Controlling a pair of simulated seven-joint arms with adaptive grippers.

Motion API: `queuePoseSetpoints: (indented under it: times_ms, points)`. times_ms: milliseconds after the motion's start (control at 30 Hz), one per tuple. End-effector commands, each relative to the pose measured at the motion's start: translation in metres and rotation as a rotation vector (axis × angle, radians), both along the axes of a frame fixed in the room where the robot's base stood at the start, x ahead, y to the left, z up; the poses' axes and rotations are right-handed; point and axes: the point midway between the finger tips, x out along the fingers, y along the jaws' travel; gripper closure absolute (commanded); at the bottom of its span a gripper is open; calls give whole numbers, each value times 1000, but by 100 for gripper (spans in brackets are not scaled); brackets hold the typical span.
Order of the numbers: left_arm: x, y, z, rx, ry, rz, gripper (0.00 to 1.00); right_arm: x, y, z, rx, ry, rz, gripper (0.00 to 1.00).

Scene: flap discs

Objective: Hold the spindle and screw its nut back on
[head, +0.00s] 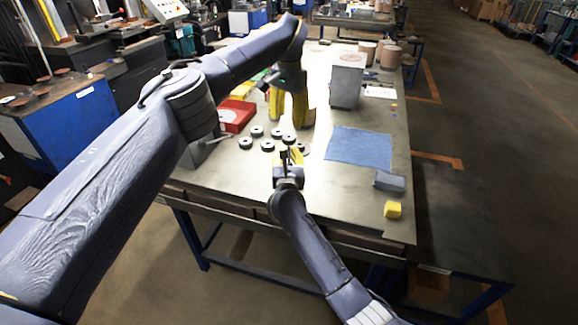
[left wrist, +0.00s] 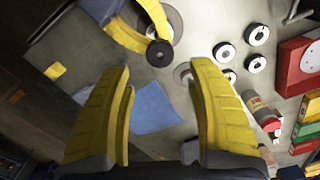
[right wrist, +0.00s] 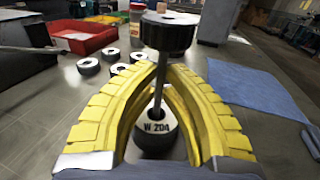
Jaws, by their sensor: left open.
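The spindle (right wrist: 160,82) is a thin upright rod in the right wrist view. A black round nut (right wrist: 168,33) sits at its top, and it also shows in the left wrist view (left wrist: 160,53). A pale hub marked "W 204" (right wrist: 155,132) surrounds the rod's foot. My right gripper (right wrist: 174,72) has its yellow fingers drawn together at the rod and appears shut on it; the exact contact is unclear. It also shows in the head view (head: 289,155). My left gripper (head: 288,122) is open and empty above the table, its fingers (left wrist: 160,72) apart with the nut in view beyond them.
Several dark discs with pale faces (head: 257,131) lie left of the spindle, near a red tray (head: 237,114). A blue cloth (head: 360,147) lies to the right. A grey block (head: 389,182) and yellow block (head: 392,209) stand near the right edge. A grey container (head: 346,85) stands behind.

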Motion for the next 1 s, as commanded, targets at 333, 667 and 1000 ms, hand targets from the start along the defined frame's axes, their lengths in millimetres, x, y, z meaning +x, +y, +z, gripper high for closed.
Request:
queuePoseSetpoints:
  times_ms: [333, 667, 1000]
  points:
    - [0, 0, -43, 0, 1, -1, 42, 0, -1, -1, 0, 1, -1, 100]
    - [0, 0, -71, 0, 0, -1, 42, 0, -1, -1, 0, 1, -1, 100]
    - [0, 0, -76, 0, 0, -1, 42, 0, -1, -1, 0, 2, -1, 100]
